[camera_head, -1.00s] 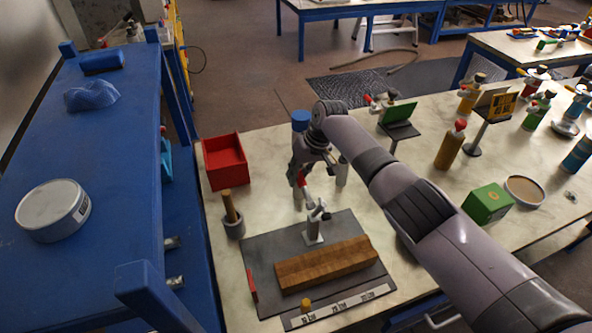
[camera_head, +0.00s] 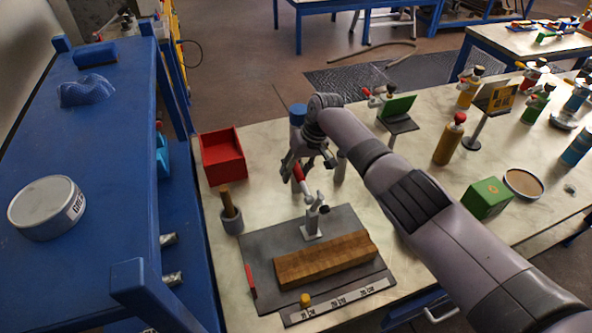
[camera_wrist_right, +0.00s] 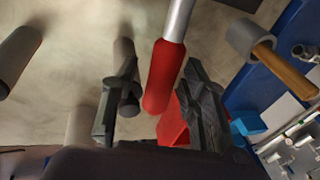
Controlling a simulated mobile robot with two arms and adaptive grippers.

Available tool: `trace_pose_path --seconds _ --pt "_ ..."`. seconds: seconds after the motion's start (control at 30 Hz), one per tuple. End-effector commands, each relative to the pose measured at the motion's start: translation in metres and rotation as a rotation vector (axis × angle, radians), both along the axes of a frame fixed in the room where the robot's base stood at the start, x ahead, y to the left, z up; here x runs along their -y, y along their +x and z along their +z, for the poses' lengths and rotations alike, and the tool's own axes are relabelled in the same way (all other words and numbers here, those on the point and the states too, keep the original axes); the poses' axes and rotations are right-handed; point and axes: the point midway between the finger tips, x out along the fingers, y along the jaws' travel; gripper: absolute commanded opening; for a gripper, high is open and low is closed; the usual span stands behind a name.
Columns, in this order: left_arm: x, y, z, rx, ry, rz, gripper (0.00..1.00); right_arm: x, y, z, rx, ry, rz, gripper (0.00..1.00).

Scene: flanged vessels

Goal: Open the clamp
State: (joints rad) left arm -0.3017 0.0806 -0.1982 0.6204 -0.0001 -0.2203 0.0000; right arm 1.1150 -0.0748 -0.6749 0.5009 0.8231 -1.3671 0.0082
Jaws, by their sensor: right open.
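The clamp (camera_head: 314,222) is a grey metal toggle clamp with a red-tipped handle. It stands on a dark grey plate (camera_head: 258,243) behind a wooden block (camera_head: 325,257). My right gripper (camera_head: 295,172) is at the clamp's red handle (camera_head: 300,174). In the right wrist view, the red handle (camera_wrist_right: 165,75) reaches down between the two open fingers of my right gripper (camera_wrist_right: 155,108), nearer the right finger. Whether a finger touches it I cannot tell. My left gripper is not in view.
A green box (camera_head: 486,198) and an amber bottle (camera_head: 449,140) stand to the right.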

Motion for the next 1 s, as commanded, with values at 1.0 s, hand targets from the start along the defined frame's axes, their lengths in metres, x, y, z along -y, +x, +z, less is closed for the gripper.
trace_pose_path --seconds 1.0 --pt "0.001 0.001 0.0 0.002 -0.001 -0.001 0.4 0.034 -0.007 0.112 0.003 0.001 -0.001 0.41"
